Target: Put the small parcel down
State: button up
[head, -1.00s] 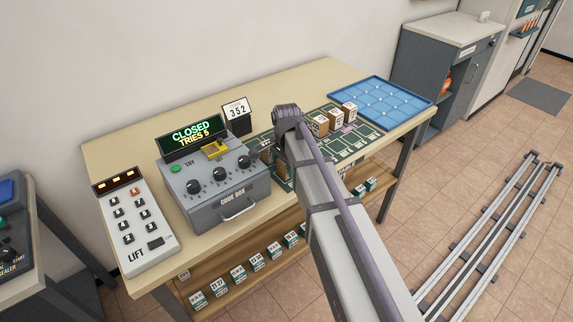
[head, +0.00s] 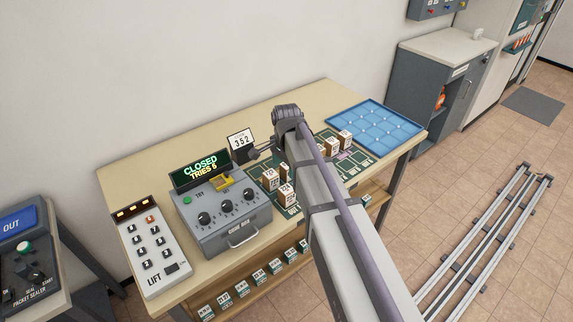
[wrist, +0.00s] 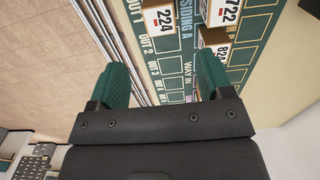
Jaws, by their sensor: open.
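My gripper (wrist: 163,66) is open in the wrist view, its two green fingers wide apart with nothing between them. Ahead of the fingers lie box parcels with number labels: 224 (wrist: 163,20), 722 (wrist: 222,10) and a partly cut-off one starting 82 (wrist: 212,45). They stand on a green board (wrist: 180,80) marked with OUT, SIDING A and WAY IN. In the head view two brown parcels (head: 270,177) (head: 286,192) stand left of my arm, and others (head: 345,138) stand right of it. My gripper (head: 255,153) is small and partly hidden there. Which one is the small parcel, I cannot tell.
The grey code box (head: 222,215) reads CLOSED, TRIES 5. The LIFT panel (head: 152,245) is at the left, a blue grid tray (head: 375,128) at the right. Labelled boxes fill the lower shelf (head: 255,285).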

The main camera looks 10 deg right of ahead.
jog(key=s+n, duration=1.3)
jog(key=s, duration=0.5)
jog(key=shift+s, duration=0.15)
